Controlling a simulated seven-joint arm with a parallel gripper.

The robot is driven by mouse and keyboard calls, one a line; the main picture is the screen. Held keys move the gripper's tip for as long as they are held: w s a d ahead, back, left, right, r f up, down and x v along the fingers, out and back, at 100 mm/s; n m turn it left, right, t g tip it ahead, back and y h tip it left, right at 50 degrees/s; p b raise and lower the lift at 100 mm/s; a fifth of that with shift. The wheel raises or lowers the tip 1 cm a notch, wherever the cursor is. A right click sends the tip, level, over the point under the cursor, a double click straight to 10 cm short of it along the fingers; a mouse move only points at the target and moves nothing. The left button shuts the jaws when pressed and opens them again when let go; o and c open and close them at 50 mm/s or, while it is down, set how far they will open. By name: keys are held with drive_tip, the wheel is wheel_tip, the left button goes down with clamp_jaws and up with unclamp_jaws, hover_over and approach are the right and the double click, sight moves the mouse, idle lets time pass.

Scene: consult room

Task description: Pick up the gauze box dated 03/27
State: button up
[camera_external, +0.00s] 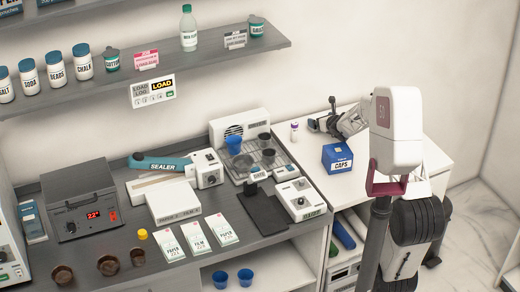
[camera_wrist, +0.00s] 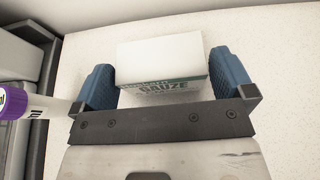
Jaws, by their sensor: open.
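A white gauze box (camera_wrist: 161,55) with a green band and the word GAUZE lies on the white counter in the wrist view. Its date cannot be read. My gripper (camera_wrist: 161,72) is open, with one blue finger on each side of the box. The near part of the box lies between the fingers, with a narrow gap visible on the left; contact on the right is unclear. In the external view my gripper (camera_external: 323,117) is low over the white counter at the back, and I cannot make out the gauze box there.
A purple-capped tube (camera_wrist: 18,104) is close to the left finger; it also stands in the external view (camera_external: 294,131). A blue CAPS box (camera_external: 337,158) stands in front of my gripper. A tray with cups (camera_external: 278,172) is to the left. The wall is close behind.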

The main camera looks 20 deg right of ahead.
drive_tip(key=shift+x, duration=1.25)
drive_tip(key=c, duration=0.6)
drive_tip(key=shift+r, duration=0.1)
drive_tip(key=shift+c, duration=0.2)
drive_tip(key=shift+r, duration=5)
